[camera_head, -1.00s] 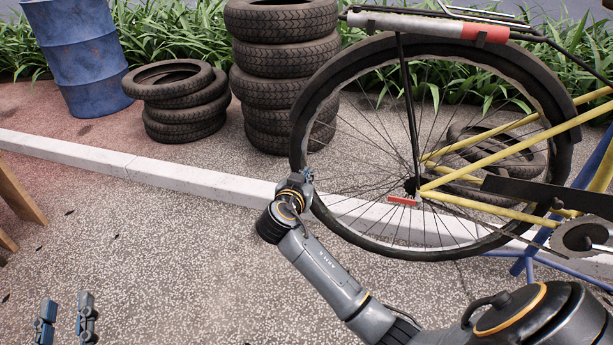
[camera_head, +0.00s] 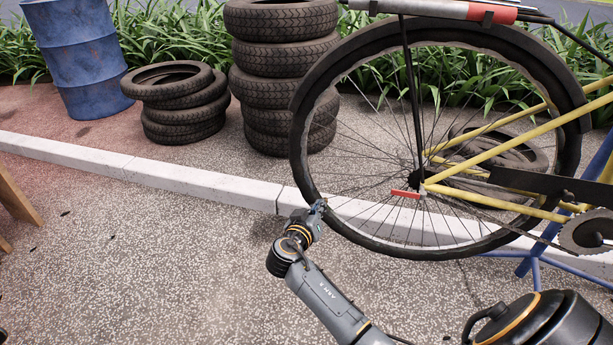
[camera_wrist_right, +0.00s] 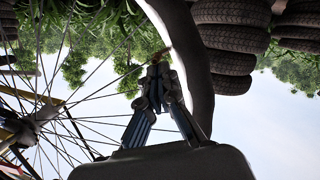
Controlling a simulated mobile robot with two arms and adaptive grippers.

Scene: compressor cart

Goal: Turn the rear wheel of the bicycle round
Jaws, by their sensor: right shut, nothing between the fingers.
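The bicycle's rear wheel (camera_head: 300,150) has a black tyre and thin spokes around a dark hub (camera_head: 420,188). It hangs off the ground on a yellow frame (camera_head: 480,155). My right gripper (camera_head: 318,207) is shut and empty at the lower left edge of the tyre, and appears to overlap it. In the right wrist view the shut fingers (camera_wrist_right: 156,78) point up beside the tyre (camera_wrist_right: 192,60), on the spoke side. Whether they touch it I cannot tell. My left gripper is out of view.
A blue work stand (camera_head: 530,262) is under the bicycle at right. A pale kerb (camera_head: 150,177) runs behind. A tall tyre stack (camera_head: 265,90), a low tyre stack (camera_head: 172,100) and a blue barrel (camera_head: 75,60) stand beyond it.

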